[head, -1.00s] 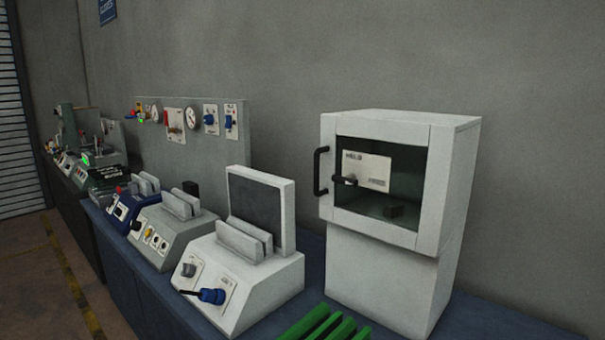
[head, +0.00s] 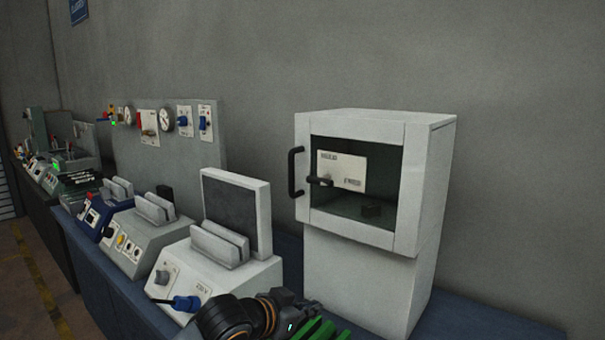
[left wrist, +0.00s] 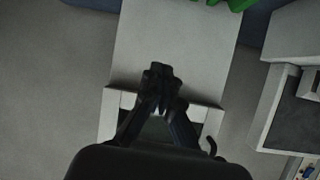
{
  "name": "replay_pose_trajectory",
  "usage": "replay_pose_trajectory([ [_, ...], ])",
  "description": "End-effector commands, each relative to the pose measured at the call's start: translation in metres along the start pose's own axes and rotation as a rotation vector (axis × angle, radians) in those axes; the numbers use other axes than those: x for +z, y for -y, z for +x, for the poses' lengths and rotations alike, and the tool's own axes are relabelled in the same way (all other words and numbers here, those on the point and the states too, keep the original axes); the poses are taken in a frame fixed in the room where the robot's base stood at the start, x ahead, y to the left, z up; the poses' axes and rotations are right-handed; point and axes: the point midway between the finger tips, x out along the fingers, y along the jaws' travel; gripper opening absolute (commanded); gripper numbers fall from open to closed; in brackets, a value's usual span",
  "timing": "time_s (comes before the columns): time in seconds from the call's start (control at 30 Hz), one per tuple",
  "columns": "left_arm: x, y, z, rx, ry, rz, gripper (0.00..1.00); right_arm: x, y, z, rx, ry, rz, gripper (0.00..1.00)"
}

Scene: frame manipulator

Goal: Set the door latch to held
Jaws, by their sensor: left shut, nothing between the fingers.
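The white cabinet (head: 365,275) has a framed glass door (head: 410,195) with a black handle (head: 296,172) on its left side. The door looks closed. Behind the glass is a white label plate (head: 343,171) with a dark latch lever (head: 320,181) at its left; its lettering is too small to read surely. My left gripper (head: 296,316) is low in the head view, in front of the cabinet and below the door. In the left wrist view its fingers (left wrist: 160,74) are together and empty, with the cabinet (left wrist: 175,40) behind them. My right gripper is not seen.
Green slats (head: 322,330) lie on the blue bench by my left gripper. More devices line the bench farther left.

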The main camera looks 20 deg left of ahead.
Motion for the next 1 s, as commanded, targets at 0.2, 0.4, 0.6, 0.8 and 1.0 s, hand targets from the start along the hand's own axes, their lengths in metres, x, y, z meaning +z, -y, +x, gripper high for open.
replay_pose_trajectory([
  [0.2,-0.112,0.062,-0.027,-0.038,-0.170,-0.007,0.00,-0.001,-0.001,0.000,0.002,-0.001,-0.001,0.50],
  [0.4,-0.195,0.110,-0.072,-0.069,-0.310,-0.048,0.00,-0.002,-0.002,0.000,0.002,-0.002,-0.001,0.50],
  [0.6,-0.238,0.136,-0.105,-0.085,-0.395,-0.081,0.00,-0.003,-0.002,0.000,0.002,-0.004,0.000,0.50],
  [0.8,-0.247,0.141,-0.113,-0.086,-0.415,-0.089,0.00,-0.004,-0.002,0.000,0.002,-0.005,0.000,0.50],
  [1.0,-0.247,0.140,-0.113,-0.086,-0.414,-0.089,0.00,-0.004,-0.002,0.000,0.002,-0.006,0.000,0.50],
])
